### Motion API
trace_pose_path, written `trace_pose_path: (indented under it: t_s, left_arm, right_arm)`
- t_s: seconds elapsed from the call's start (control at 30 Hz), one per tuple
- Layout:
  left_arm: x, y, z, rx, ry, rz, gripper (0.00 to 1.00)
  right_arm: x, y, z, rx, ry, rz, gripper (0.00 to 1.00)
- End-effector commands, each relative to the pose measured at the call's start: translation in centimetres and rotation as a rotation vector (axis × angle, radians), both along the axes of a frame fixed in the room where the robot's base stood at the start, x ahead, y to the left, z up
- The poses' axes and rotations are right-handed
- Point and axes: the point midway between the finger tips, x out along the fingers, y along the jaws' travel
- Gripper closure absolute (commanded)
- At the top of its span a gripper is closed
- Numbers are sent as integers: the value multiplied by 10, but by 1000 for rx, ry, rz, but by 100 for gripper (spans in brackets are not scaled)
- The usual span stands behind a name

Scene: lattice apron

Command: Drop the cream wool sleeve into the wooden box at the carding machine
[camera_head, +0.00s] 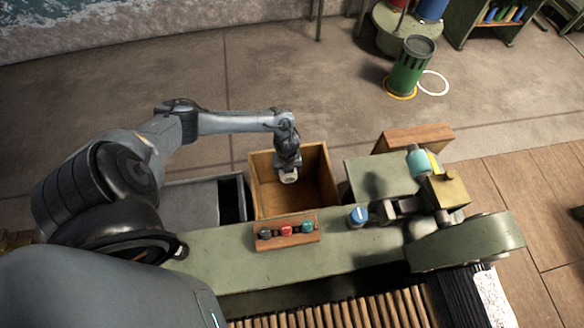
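The wooden box (321,164) stands open behind the green body of the carding machine (225,258). My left arm comes in from the left, and my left gripper (287,168) points down over the box's opening. A small cream piece, which looks like the cream wool sleeve (288,177), shows at its lower end, over the box's interior. The gripper appears shut on it; the fingers themselves are too small to make out clearly. My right gripper is not in view.
A grey bin (190,205) stands left of the box. A wooden button panel (286,231) and a blue knob (357,215) sit on the machine in front. A teal cylinder (418,163) and yellow block (446,190) are at the right. Floor behind the box is clear.

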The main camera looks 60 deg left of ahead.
Motion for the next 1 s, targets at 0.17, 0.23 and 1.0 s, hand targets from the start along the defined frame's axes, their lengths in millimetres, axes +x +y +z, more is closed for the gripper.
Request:
trace_pose_path:
  t_s: [0.17,0.23,1.0]
  left_arm:
    - [0,0,0,0,0,0,0]
    - [0,0,0,0,0,0,0]
    - [1,0,85,1,-3,-2,0]
  right_arm:
    - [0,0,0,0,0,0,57]
    - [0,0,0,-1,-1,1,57]
    - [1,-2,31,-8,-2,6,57]
